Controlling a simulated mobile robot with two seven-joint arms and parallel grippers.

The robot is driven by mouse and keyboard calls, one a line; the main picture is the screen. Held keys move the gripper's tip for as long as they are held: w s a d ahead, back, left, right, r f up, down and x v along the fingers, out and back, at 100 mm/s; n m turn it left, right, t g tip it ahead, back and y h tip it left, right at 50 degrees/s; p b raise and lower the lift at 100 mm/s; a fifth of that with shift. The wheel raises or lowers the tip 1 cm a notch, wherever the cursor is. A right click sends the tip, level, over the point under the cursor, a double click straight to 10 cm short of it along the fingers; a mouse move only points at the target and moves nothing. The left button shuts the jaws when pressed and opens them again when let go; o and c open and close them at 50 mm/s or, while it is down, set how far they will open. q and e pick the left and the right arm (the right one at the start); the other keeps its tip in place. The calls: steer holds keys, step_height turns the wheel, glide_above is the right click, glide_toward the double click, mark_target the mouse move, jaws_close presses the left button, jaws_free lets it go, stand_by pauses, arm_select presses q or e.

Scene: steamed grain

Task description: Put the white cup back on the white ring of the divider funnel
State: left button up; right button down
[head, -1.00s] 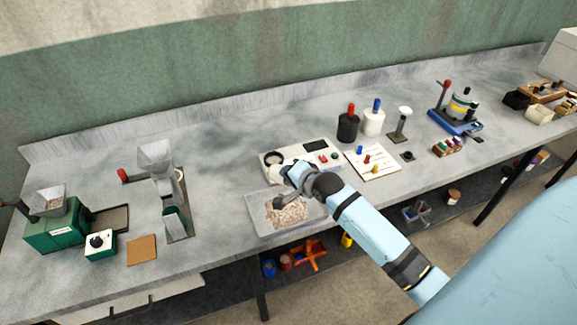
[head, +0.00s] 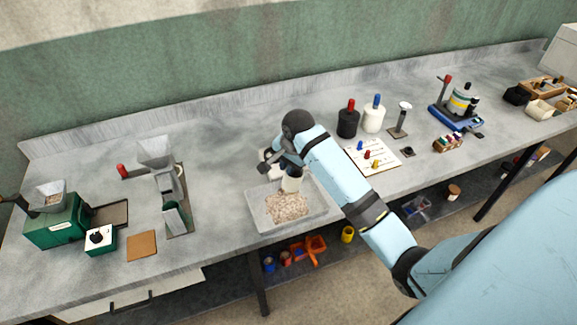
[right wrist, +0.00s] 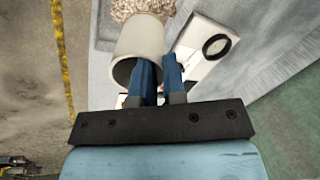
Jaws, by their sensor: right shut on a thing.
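The white cup (head: 291,183) is in my right gripper (head: 290,168), over the back right part of the grain tray. In the right wrist view the cup (right wrist: 143,45) shows its open mouth toward the gripper. The blue fingers (right wrist: 160,78) are shut at its rim, one finger at the mouth and the other outside the wall. The grey divider funnel (head: 156,152) stands apart at the left of the bench. A small pale ring shape (head: 180,172) shows at its right side, too small to read clearly. My left gripper is not in view.
A green machine (head: 60,226) stands at far left.

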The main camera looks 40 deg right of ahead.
steer(key=shift+r+g, duration=0.2)
steer(key=shift+g, duration=0.9)
